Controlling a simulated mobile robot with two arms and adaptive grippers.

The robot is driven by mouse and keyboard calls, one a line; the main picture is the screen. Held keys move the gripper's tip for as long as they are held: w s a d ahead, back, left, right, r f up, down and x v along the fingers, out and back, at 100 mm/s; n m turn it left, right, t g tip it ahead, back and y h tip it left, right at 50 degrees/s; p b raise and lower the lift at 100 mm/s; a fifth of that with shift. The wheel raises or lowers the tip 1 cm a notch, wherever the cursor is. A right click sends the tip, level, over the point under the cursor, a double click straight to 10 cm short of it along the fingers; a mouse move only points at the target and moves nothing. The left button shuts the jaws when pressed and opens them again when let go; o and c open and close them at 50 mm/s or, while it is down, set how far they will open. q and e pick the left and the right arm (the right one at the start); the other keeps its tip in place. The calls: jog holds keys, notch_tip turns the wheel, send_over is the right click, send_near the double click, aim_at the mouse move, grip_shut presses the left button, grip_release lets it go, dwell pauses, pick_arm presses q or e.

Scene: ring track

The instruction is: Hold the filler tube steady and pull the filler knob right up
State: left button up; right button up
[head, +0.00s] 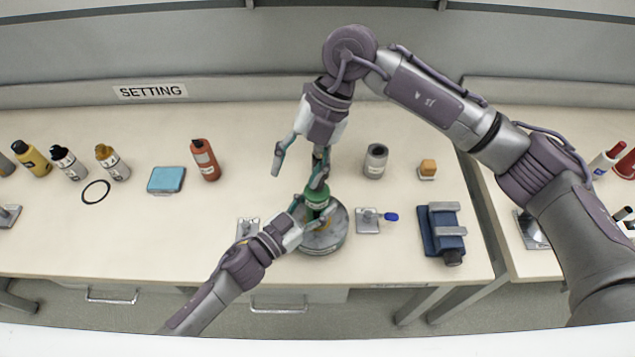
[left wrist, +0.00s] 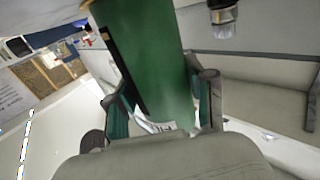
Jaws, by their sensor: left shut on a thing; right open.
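The green filler tube (head: 317,196) stands on a round grey base (head: 330,240) at the front middle of the bench. My left gripper (head: 310,213) is shut on the tube from the lower left. In the left wrist view the tube (left wrist: 150,60) fills the space between my left fingers, with a pale label low on it. My right gripper (head: 298,172) is open above the tube. One of its fingers hangs free to the left; the other is in front of the tube's top. The filler knob is not clear, as that finger and the tube's dark upper part overlap.
A red bottle (head: 205,160) and a blue block (head: 167,180) stand left of the tube. A grey canister (head: 376,161), a small fixture with a blue handle (head: 369,220) and a blue vise (head: 442,233) are on the right. Bare bench lies between the tube and red bottle.

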jog(key=w+d+f+m+t+y, duration=0.1)
jog(key=d+f+m+t+y, duration=0.25)
jog(key=d+m+y, duration=0.55)
jog(key=w+d+f+m+t+y, duration=0.1)
jog(key=d+f+m+t+y, duration=0.35)
jog(key=m, duration=0.55)
jog(key=shift+g, duration=0.9)
jog(key=a, duration=0.3)
jog(key=w+a, duration=0.1)
jog(key=a, duration=0.2)
jog(key=a+f, duration=0.1)
jog(key=a, duration=0.3)
jog(key=shift+w, duration=0.2)
grip_shut()
